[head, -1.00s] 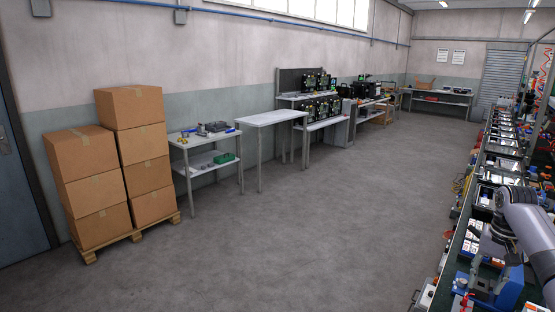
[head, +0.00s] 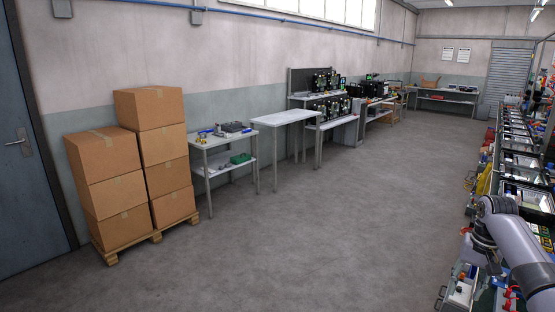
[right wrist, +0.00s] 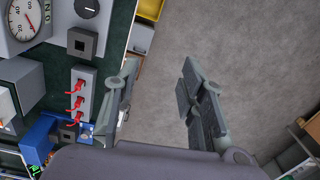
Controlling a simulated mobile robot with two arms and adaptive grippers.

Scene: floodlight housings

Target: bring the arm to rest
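My right arm (head: 515,245) comes in from the lower right edge of the head view, beside and partly in front of the crowded workbench. Its far end is dark and the fingers do not show clearly there. In the right wrist view, my right gripper (right wrist: 160,76) has its two fingers wide apart. Only grey floor shows between them, so it is open and empty. My left gripper is in neither view.
A long bench (head: 518,165) with lit housings runs along the right. Red switches (right wrist: 78,95) and a dial gauge (right wrist: 22,22) lie left of the fingers. Stacked cartons (head: 155,150) stand on a pallet at left. The floor (head: 330,220) between is clear.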

